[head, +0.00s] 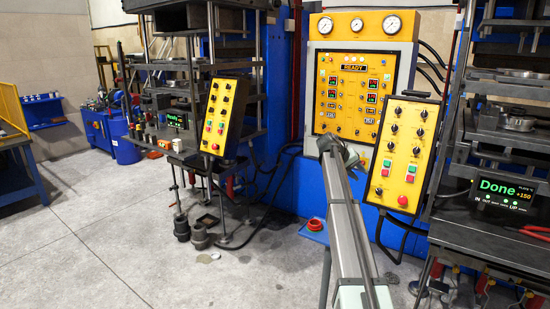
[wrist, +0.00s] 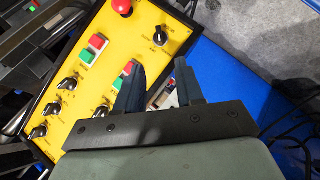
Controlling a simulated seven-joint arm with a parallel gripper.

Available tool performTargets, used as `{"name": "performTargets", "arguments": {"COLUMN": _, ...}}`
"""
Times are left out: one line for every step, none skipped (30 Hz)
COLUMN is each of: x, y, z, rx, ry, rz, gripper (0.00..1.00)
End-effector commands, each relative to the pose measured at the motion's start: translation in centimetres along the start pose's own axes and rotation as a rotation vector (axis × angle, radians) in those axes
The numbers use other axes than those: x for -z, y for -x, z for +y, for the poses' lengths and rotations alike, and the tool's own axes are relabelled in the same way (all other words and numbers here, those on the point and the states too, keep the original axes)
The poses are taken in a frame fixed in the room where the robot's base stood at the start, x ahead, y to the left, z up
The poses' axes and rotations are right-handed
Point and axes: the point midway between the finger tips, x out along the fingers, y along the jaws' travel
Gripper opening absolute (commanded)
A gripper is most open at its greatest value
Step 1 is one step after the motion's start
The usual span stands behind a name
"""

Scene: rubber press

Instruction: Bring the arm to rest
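My arm stretches from the bottom of the head view toward the main control cabinet (head: 348,75). In the head view its end lies just left of the right yellow button panel (head: 404,155); the fingers are not clear there. In the wrist view my gripper (wrist: 155,78) shows two dark fingers standing apart, with nothing held between them. A yellow button panel (wrist: 85,75) fills the left of the wrist view, behind the fingers. Its green and red buttons and black knobs show. I cannot tell whether the fingers touch the panel.
The left press has another yellow panel (head: 219,116) and a small display (head: 176,120). The grey floor at left (head: 80,230) is clear.

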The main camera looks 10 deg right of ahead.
Motion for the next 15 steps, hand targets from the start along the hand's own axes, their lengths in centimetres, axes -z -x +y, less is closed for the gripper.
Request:
{"name": "performTargets", "arguments": {"x": -0.4, "y": -0.1, "z": -0.5, "rx": 0.006, "ry": 0.004, "rz": 0.000, "gripper": 0.37}}
{"name": "performTargets", "arguments": {"x": -0.8, "y": -0.2, "z": -1.0, "rx": 0.011, "ry": 0.007, "rz": -0.001, "gripper": 0.37}}
{"name": "performTargets", "arguments": {"x": -1.5, "y": -0.5, "z": -1.8, "rx": 0.022, "ry": 0.014, "rz": -0.001, "gripper": 0.37}}
{"name": "performTargets", "arguments": {"x": -2.1, "y": -0.7, "z": -2.7, "rx": 0.033, "ry": 0.020, "rz": -0.002, "gripper": 0.37}}
{"name": "performTargets", "arguments": {"x": -2.9, "y": -1.0, "z": -3.7, "rx": 0.046, "ry": 0.027, "rz": -0.002, "gripper": 0.37}}
{"name": "performTargets", "arguments": {"x": -4.1, "y": -1.3, "z": -5.2, "rx": 0.066, "ry": 0.038, "rz": -0.002, "gripper": 0.37}}
{"name": "performTargets", "arguments": {"x": -5.1, "y": -1.6, "z": -6.5, "rx": 0.083, "ry": 0.048, "rz": -0.003, "gripper": 0.37}}
{"name": "performTargets", "arguments": {"x": -6.2, "y": -1.9, "z": -7.9, "rx": 0.102, "ry": 0.058, "rz": -0.003, "gripper": 0.37}}
{"name": "performTargets", "arguments": {"x": -7.7, "y": -2.3, "z": -9.8, "rx": 0.128, "ry": 0.071, "rz": -0.005, "gripper": 0.37}}
{"name": "performTargets", "arguments": {"x": -8.9, "y": -2.6, "z": -11.2, "rx": 0.149, "ry": 0.081, "rz": -0.008, "gripper": 0.37}}
{"name": "performTargets", "arguments": {"x": -10.1, "y": -2.8, "z": -12.5, "rx": 0.169, "ry": 0.091, "rz": -0.009, "gripper": 0.37}}
{"name": "performTargets", "arguments": {"x": -11.6, "y": -3.1, "z": -14.3, "rx": 0.196, "ry": 0.104, "rz": -0.011, "gripper": 0.37}}
{"name": "performTargets", "arguments": {"x": -12.8, "y": -3.2, "z": -15.6, "rx": 0.216, "ry": 0.112, "rz": -0.012, "gripper": 0.37}}
{"name": "performTargets", "arguments": {"x": -13.9, "y": -3.5, "z": -16.8, "rx": 0.234, "ry": 0.121, "rz": -0.015, "gripper": 0.37}}
{"name": "performTargets", "arguments": {"x": -15.5, "y": -3.7, "z": -18.3, "rx": 0.260, "ry": 0.131, "rz": -0.019, "gripper": 0.37}}
